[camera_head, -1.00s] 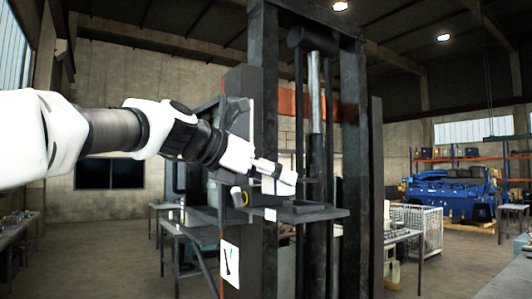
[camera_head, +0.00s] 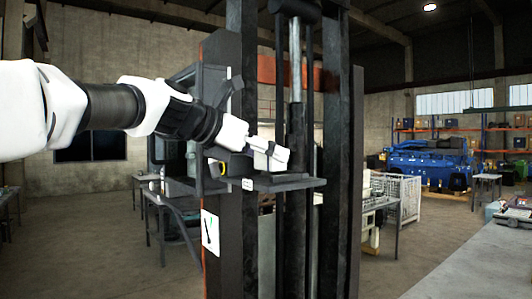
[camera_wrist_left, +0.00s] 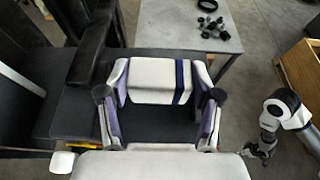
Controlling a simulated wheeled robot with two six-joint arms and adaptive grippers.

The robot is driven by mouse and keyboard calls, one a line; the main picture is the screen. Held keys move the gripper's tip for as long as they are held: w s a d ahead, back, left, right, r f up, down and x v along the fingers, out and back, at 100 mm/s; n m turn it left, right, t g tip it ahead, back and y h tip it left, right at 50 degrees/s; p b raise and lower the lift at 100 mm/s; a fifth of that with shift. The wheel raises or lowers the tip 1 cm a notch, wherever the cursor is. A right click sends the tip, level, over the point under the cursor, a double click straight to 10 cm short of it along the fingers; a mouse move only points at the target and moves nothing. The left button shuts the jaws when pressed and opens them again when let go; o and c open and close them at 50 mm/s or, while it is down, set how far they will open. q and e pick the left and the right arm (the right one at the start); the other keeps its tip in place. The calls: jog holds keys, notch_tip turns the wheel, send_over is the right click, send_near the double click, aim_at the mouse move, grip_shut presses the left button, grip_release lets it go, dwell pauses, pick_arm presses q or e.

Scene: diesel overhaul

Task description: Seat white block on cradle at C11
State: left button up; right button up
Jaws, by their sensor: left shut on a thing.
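My left gripper (camera_head: 262,148) is shut on a white block (camera_head: 278,158) and holds it by the black press table. In the left wrist view the block (camera_wrist_left: 158,80), with a dark blue stripe near its right end, lies between the two fingers. It appears just above the press's dark plate (camera_head: 292,183); I cannot tell whether it touches. No cradle marked C11 can be made out. What seems to be my right gripper (camera_wrist_left: 262,148) shows small at the right of the left wrist view; its jaws are unclear.
The tall black press frame (camera_head: 331,130) stands right beside the block. A grey table (camera_wrist_left: 185,22) with small dark parts lies beyond it in the wrist view. A wooden crate (camera_wrist_left: 302,68) is at right.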

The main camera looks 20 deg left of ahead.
pick_arm(q)
jog(key=shift+s+a+f, duration=0.15)
jog(key=shift+f+b, duration=0.4)
jog(key=shift+f, duration=0.05)
jog(key=shift+f, duration=0.15)
jog(key=o, duration=1.1)
jog(key=shift+o, duration=0.2)
jog(key=shift+d, duration=0.3)
jog(key=shift+a, duration=0.1)
